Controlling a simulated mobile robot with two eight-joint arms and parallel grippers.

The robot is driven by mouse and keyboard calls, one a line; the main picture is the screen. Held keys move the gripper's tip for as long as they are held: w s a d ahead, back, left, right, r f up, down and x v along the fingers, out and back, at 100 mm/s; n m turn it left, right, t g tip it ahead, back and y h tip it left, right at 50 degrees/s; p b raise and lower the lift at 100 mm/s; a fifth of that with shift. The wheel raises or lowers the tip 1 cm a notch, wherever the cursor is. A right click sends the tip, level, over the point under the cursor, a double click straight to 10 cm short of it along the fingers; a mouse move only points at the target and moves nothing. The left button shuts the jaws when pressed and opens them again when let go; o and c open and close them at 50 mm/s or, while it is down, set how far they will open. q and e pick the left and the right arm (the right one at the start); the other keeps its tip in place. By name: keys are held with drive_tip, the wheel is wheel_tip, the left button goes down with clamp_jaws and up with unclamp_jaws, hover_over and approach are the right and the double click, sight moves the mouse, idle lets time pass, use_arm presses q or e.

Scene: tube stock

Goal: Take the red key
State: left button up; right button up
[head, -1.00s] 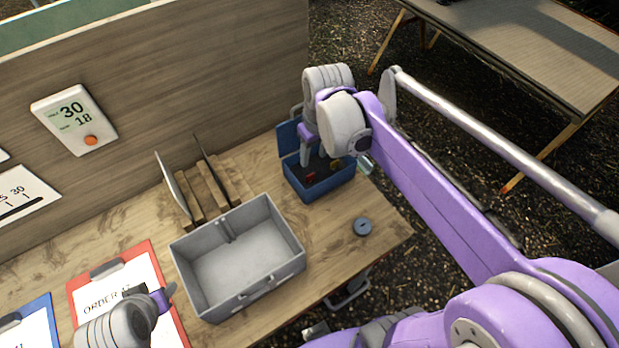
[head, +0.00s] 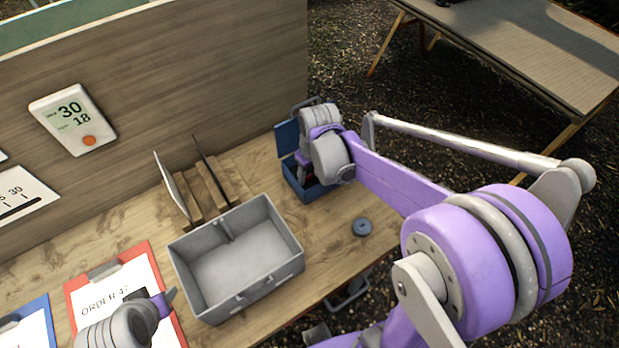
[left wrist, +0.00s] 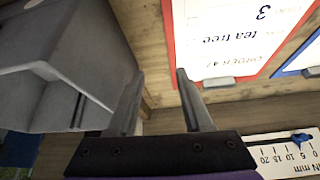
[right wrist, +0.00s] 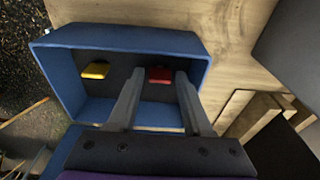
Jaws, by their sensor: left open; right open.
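The red key (right wrist: 160,75) is in the blue box (right wrist: 50,65), beside a yellow key (right wrist: 96,70), in the right wrist view. My right gripper (right wrist: 155,80) is open over the box, with the red key between and just beyond its fingertips; I cannot tell whether they touch it. In the head view my right wrist covers much of the blue box (head: 298,187) and hides the keys. My left gripper (left wrist: 157,75) is open and empty, near the red clipboard (left wrist: 170,45) and the grey bin (left wrist: 95,70).
The grey bin (head: 290,272) stands open and empty left of the blue box. A dark round disc (head: 362,227) lies on the table near its right edge. Upright panels in a wooden rack (head: 205,200) stand behind the bin. The table between bin and box is clear.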

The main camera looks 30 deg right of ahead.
clamp_jaws()
drive_tip(key=shift+r, duration=0.1)
